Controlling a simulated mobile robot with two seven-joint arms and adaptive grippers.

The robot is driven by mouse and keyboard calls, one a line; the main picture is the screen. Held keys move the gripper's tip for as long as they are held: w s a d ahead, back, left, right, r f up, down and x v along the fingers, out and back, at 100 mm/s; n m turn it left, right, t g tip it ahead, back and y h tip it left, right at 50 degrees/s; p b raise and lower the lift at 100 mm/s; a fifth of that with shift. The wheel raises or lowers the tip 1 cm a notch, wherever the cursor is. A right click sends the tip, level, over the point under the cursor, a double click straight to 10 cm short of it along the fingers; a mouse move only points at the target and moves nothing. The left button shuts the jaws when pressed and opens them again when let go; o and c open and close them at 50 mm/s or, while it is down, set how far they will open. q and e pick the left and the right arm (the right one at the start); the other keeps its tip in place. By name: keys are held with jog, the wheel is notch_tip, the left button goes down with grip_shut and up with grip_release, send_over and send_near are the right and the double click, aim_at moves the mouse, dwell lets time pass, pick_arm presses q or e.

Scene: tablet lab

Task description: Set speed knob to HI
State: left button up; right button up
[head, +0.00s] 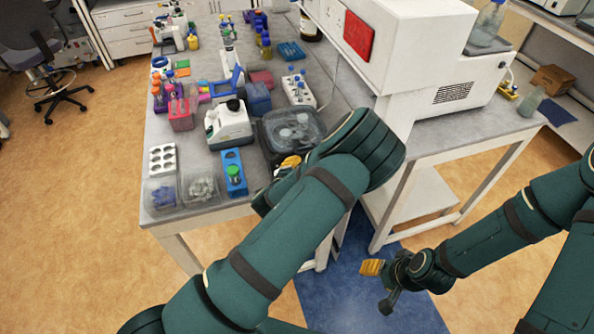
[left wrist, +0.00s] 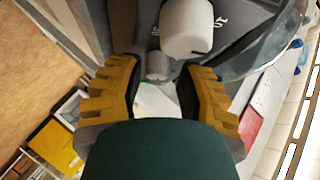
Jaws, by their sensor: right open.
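In the head view a white bench device (head: 229,128) with a black top stands on the table, left of a dark box with a clear lid (head: 292,128). No knob or HI mark can be made out there. My left gripper (head: 287,165) is at the front of the clear-lidded box, mostly hidden by my arm. In the left wrist view its yellow fingers (left wrist: 158,95) are apart, with nothing seen gripped. A white rounded part (left wrist: 187,27) and a small grey cylinder (left wrist: 157,66) lie just beyond the fingers; their identity is unclear. My right gripper (head: 379,285) is open and empty above the floor.
A blue rack (head: 233,173) and clear bins (head: 200,187) stand at the table's front left. A white rack of bottles (head: 298,91) is behind the clear-lidded box. A large white machine (head: 410,45) stands to the right. A curved clear cover (left wrist: 268,45) is close to the left gripper.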

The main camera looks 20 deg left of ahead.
pick_arm(q)
jog(key=shift+s, duration=0.1)
jog(key=shift+s, duration=0.25)
jog(key=v, duration=1.1)
jog(key=shift+r, duration=0.2)
jog(key=shift+s+a+f, duration=0.1)
jog(key=s+f+n+g+y+b, duration=0.1)
jog(key=s+f+n+g+b, duration=0.2)
jog(key=f, duration=0.4)
jog(key=s+f+n+g+y+b, duration=0.1)
jog(key=s+f+n+g, duration=0.1)
jog(key=f+n, duration=0.35)
jog(key=s+d+f+n+g+h+b, duration=0.4)
jog(key=s+d+f+n+g+b, duration=0.2)
jog(key=s+d+f+n, duration=0.1)
jog(key=shift+d+f+g+h, duration=0.3)
jog(key=shift+d+f, duration=0.25)
